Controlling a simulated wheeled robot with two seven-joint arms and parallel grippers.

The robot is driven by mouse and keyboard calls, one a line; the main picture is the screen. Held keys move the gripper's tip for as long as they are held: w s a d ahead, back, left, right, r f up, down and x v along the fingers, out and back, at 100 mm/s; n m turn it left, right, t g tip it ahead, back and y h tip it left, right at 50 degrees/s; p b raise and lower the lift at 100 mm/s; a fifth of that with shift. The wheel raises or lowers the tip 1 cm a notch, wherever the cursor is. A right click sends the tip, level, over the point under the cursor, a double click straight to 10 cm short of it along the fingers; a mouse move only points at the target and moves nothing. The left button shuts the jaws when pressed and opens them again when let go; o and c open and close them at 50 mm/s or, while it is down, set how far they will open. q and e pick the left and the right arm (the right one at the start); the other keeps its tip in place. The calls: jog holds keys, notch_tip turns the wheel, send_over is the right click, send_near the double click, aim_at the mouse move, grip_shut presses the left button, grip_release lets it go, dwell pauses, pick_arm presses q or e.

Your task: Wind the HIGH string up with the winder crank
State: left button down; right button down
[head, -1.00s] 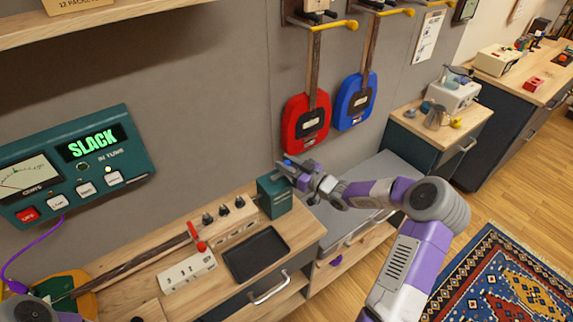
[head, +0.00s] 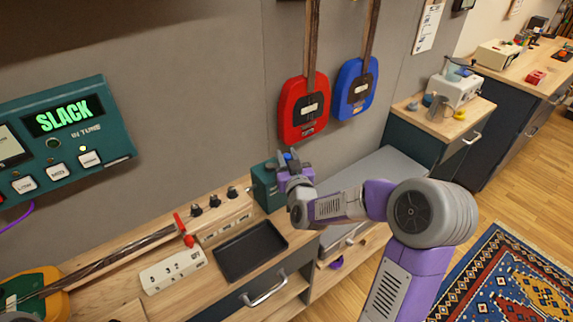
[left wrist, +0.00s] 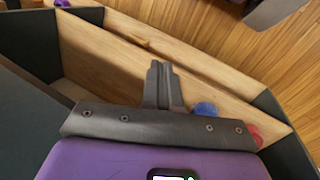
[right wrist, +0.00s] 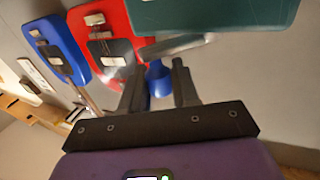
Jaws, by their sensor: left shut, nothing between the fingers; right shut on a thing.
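The winder is a teal box (head: 268,190) at the right end of the bench. Its grey crank arm (right wrist: 182,44) and blue knob (right wrist: 157,80) show in the right wrist view. My right gripper (head: 290,162) is at the top of the box, its fingers shut around the blue knob. The tuner panel (head: 118,155) reads SLACK, with a small lamp (head: 83,148) lit above its right-hand button. An instrument with an orange body (head: 50,305) lies on the bench. My left gripper (left wrist: 163,85) is shut and empty above a wooden compartment.
A black tray (head: 250,252), a white block (head: 172,272), a red lever (head: 183,230) and several black pegs (head: 214,201) occupy the bench. Red (head: 303,108) and blue (head: 355,90) instruments hang behind. Blue (left wrist: 205,108) and red (left wrist: 254,132) things lie near my left gripper.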

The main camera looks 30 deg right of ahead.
jog(key=m+h, duration=0.1)
jog(key=a+m+g+h+b, duration=0.1)
jog(key=h, duration=0.1)
jog(key=shift+s+f, duration=0.1)
jog(key=shift+s, duration=0.2)
jog(key=shift+s+a+m+g+h+b, duration=0.15)
jog(key=shift+m+g+h+b, duration=0.25)
jog(key=shift+h, duration=0.2)
jog(key=shift+s+m+g+h+b, duration=0.15)
jog(key=shift+m+g+h+b, duration=0.1)
jog(key=shift+m+g+h, duration=0.25)
jog(key=shift+h, duration=0.3)
jog(key=c, duration=0.9)
grip_release()
jog(key=shift+s, duration=0.1)
jog(key=p+v, duration=0.1)
jog(key=v, duration=0.6)
jog(key=shift+s+a, duration=0.15)
